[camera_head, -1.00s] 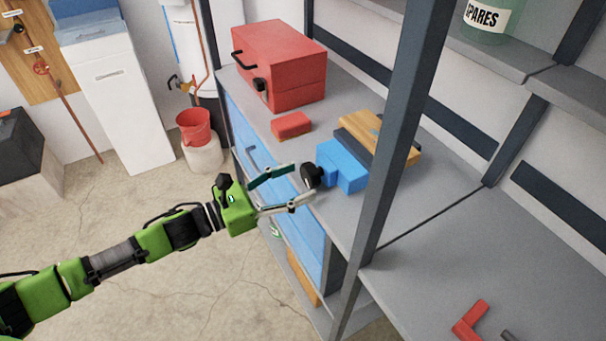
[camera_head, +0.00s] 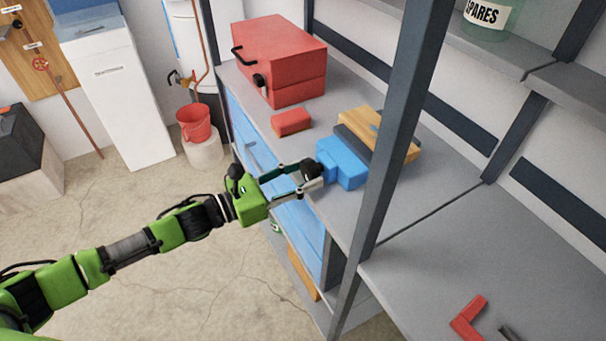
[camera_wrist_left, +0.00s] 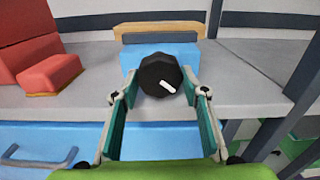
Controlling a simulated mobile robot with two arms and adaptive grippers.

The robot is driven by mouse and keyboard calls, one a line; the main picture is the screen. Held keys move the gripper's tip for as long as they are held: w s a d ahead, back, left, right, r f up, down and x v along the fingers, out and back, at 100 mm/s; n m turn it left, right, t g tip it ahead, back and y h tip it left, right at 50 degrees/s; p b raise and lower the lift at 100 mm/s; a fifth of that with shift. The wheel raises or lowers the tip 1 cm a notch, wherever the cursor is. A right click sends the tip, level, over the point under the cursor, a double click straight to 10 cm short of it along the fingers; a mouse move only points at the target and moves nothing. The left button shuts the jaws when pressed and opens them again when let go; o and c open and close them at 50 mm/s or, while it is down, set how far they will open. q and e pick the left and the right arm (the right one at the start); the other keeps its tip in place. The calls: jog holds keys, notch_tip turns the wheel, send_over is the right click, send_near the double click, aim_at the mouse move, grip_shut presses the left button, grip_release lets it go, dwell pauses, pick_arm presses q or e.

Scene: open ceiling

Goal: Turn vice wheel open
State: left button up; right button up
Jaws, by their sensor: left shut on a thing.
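The blue vice (camera_head: 345,165) sits on the grey bench near its front edge. Its black wheel (camera_head: 312,168) faces the front of the bench. The wheel also shows in the left wrist view (camera_wrist_left: 159,76), round and dark with a white mark pointing to the lower right. My left gripper (camera_head: 313,176) has its fingers on either side of the wheel and is shut on it. In the left wrist view the fingertips (camera_wrist_left: 160,88) flank the wheel's left and right sides. My right gripper is not in view.
A red toolbox (camera_head: 280,62) and a small red block (camera_head: 291,122) stand left of the vice. A wooden block (camera_head: 375,128) lies behind it. A dark shelf post (camera_head: 392,150) rises close on the right. A blue drawer front (camera_wrist_left: 50,145) lies below the bench edge.

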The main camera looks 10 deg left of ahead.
pick_arm(q)
jog(key=n, duration=0.3)
jog(key=shift+r+n, duration=0.1)
jog(key=shift+n, duration=0.2)
jog(key=o, duration=1.1)
jog(key=shift+o, duration=0.2)
